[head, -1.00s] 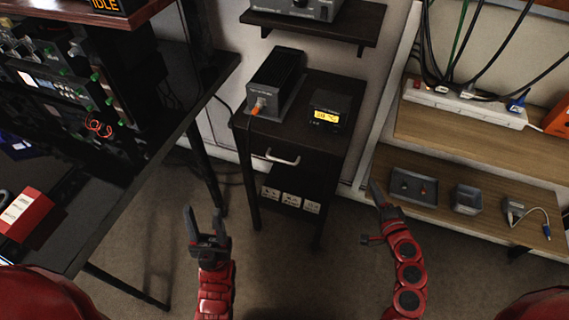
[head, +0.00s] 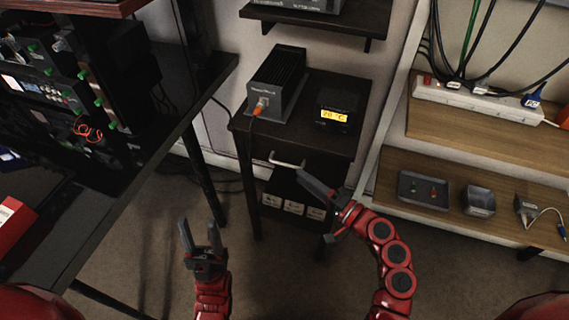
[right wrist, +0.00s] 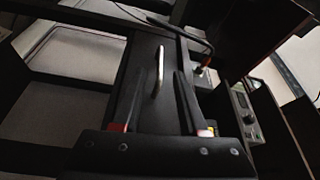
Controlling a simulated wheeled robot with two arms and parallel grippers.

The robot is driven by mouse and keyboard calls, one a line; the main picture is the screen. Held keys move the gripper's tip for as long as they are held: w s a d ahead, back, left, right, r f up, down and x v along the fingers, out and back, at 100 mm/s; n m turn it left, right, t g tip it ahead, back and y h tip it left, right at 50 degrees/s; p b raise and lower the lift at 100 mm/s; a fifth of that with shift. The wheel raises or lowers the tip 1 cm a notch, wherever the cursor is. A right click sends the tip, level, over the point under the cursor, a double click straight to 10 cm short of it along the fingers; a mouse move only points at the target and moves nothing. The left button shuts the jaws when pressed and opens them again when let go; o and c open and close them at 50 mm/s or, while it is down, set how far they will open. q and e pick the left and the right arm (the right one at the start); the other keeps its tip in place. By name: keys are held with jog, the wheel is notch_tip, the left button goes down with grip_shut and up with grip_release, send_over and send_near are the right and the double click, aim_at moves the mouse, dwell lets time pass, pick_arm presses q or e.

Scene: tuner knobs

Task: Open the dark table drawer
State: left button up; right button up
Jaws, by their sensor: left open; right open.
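The dark table (head: 300,98) stands at the middle of the head view. Its drawer front carries a pale bar handle (head: 286,162), which also shows in the right wrist view (right wrist: 158,70). The drawer looks shut. My right gripper (head: 305,178) is open and close in front of the handle, just right of and below it in the head view. In the right wrist view the handle lies ahead, between the lines of the two open fingers (right wrist: 158,98), and they do not appear to touch it. My left gripper (head: 199,232) is open and empty, low and left over the floor.
A finned black box (head: 277,84) with an orange plug and a small lit display (head: 335,112) sit on the table. A white-labelled box (head: 294,206) stands below the drawer. A black workbench (head: 150,150) is at left, wooden shelves (head: 480,178) at right. Floor between is clear.

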aim_at(285, 165)
jog(key=x, duration=0.7)
jog(key=shift+w+a, duration=0.1)
jog(key=shift+w, duration=0.1)
grip_shut()
dwell(1.1)
